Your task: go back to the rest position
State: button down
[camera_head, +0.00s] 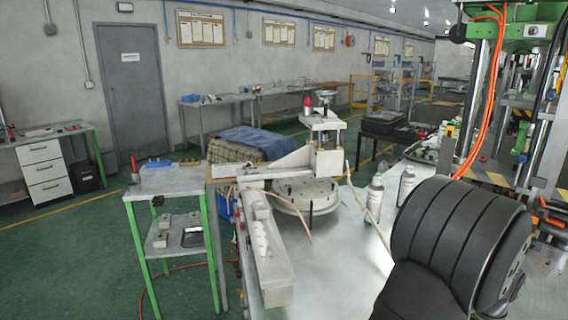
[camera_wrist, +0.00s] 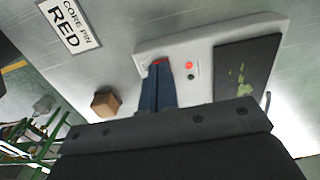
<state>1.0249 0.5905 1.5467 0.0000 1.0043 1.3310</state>
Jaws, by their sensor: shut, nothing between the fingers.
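In the wrist view, my gripper (camera_wrist: 158,68) shows as two narrow blue fingers close together, extending from a dark body along the bottom edge. It is shut and empty. The fingers overlap a white panel (camera_wrist: 205,45) with a red button and a dark rectangle (camera_wrist: 243,68); I cannot tell their distance from it. In the head view, my dark arm fills the lower right, and the gripper does not show there.
A wax injection machine (camera_head: 325,155) with a round base stands on the metal table (camera_head: 335,245). Two bottles (camera_head: 375,197) (camera_head: 407,185) stand near my arm. A green-framed press (camera_head: 500,30) rises at right. The wrist view shows a "CORE PIN RED" sign (camera_wrist: 69,25) and brown block (camera_wrist: 105,103).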

notch_tip(320, 180, up, 5)
jog(key=shift+r, duration=0.1)
jog(key=shift+f, duration=0.35)
notch_tip(320, 180, down, 5)
jog(key=shift+f, duration=0.2)
jog(key=s+d+r, duration=0.1)
jog(key=r, duration=0.6)
jog(key=s+d+r+t+y, duration=0.1)
jog(key=s+d+r, duration=0.1)
jog(key=r, duration=0.5)
jog(key=shift+s+d, duration=0.25)
jog(key=c, duration=2.2)
grip_release()
